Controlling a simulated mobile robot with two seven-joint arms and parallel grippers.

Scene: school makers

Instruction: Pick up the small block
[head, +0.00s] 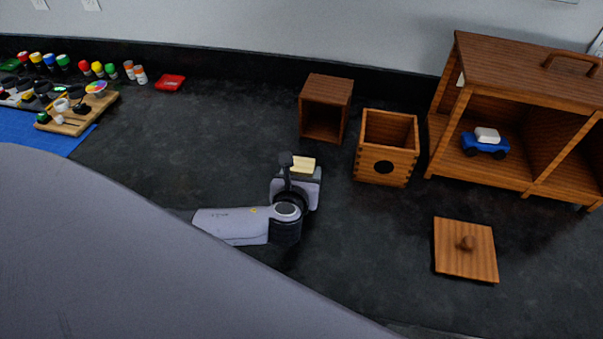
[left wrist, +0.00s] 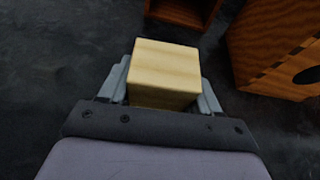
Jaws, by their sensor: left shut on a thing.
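The small block (head: 302,165) is pale, light yellow wood. In the head view it shows just beyond my left gripper (head: 297,172), near the middle of the dark counter. In the left wrist view the block (left wrist: 163,70) sits between the two fingers of my left gripper (left wrist: 163,92), with a finger against each side. The gripper is shut on it. I cannot tell how far the block is above the counter. My right gripper is in neither view.
An open wooden box (head: 326,106) and a box with a round hole (head: 386,148) stand beyond the gripper. A knobbed wooden lid (head: 465,250) lies at right. A wooden cabinet (head: 515,70) holds a blue toy car (head: 485,145). The counter (head: 190,140) left of the gripper is clear.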

